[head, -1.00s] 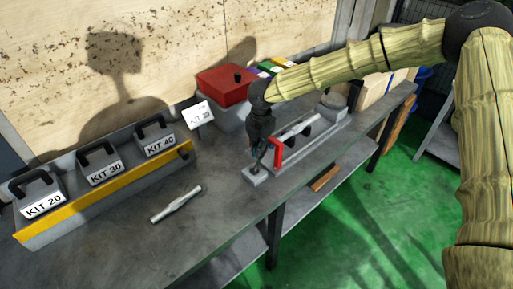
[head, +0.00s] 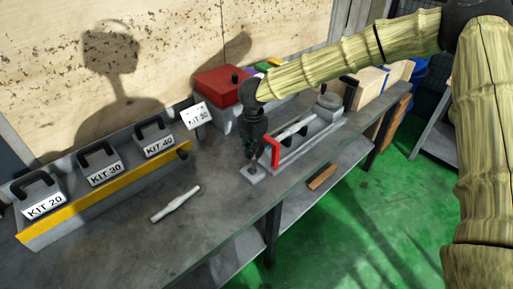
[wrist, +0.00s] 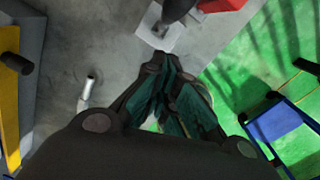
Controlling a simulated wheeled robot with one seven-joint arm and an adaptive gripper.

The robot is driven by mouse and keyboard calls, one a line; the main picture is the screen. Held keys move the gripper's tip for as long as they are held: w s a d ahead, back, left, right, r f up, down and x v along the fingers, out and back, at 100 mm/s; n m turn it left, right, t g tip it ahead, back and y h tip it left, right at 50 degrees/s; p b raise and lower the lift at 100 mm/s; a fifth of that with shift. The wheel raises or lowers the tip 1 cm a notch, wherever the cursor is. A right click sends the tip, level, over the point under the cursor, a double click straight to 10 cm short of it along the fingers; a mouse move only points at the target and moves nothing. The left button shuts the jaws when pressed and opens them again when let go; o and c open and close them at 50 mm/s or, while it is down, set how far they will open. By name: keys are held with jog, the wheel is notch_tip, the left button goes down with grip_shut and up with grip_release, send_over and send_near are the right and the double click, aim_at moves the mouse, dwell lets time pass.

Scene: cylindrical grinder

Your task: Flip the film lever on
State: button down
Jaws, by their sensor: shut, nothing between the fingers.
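A small light-grey block (head: 253,175) sits on the bench at the near end of a long fixture. It also shows in the wrist view (wrist: 150,38), with a dark post on it (wrist: 177,8) that I take to be the film lever. My gripper (head: 256,158) is shut and empty, pointing down just above the block. In the wrist view my gripper (wrist: 162,60) has its tips at the block's near edge, close to the post. I cannot tell whether they touch. In the head view my gripper hides most of the lever.
A red bracket (head: 271,150) stands right beside my gripper, with a bar (head: 296,131) behind it. A silver tool (head: 176,203) lies on the bench. Kit boxes (head: 104,170) stand in a yellow-edged rack at left. A red box (head: 219,86) is behind.

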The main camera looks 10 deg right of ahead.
notch_tip(320, 180, up, 9)
jog(key=d+b, duration=0.2)
jog(key=shift+w+f, duration=0.2)
jog(key=shift+w, duration=0.25)
